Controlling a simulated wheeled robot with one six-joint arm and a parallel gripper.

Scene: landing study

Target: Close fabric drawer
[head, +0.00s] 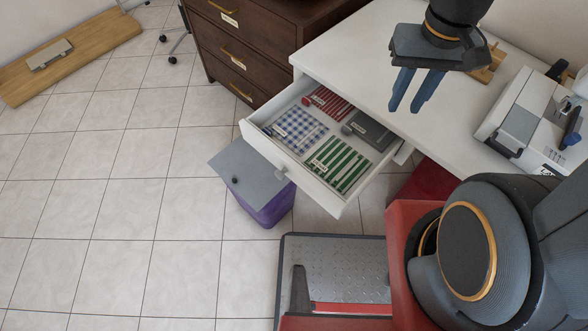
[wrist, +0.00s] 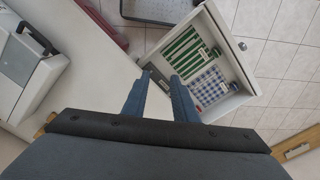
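The white fabric drawer (head: 313,184) is pulled well out from the white desk, with a small knob (head: 281,172) on its front. It also shows in the wrist view (wrist: 227,42). Inside lie a red striped fabric (head: 327,103), a blue checked fabric (head: 294,130), a green striped fabric (head: 340,163) and a dark grey one (head: 371,130), each with a label. My gripper (head: 406,109) is empty and open, its two blue fingers pointing down with a gap between them. It is above the desk, behind and right of the drawer, apart from the knob.
The white desk (head: 345,50) carries a white machine (head: 530,115) at right and a wooden item behind my gripper. A purple bin (head: 268,205) with a grey lid (head: 245,170) stands below the drawer front. A dark wooden cabinet (head: 235,55) stands left.

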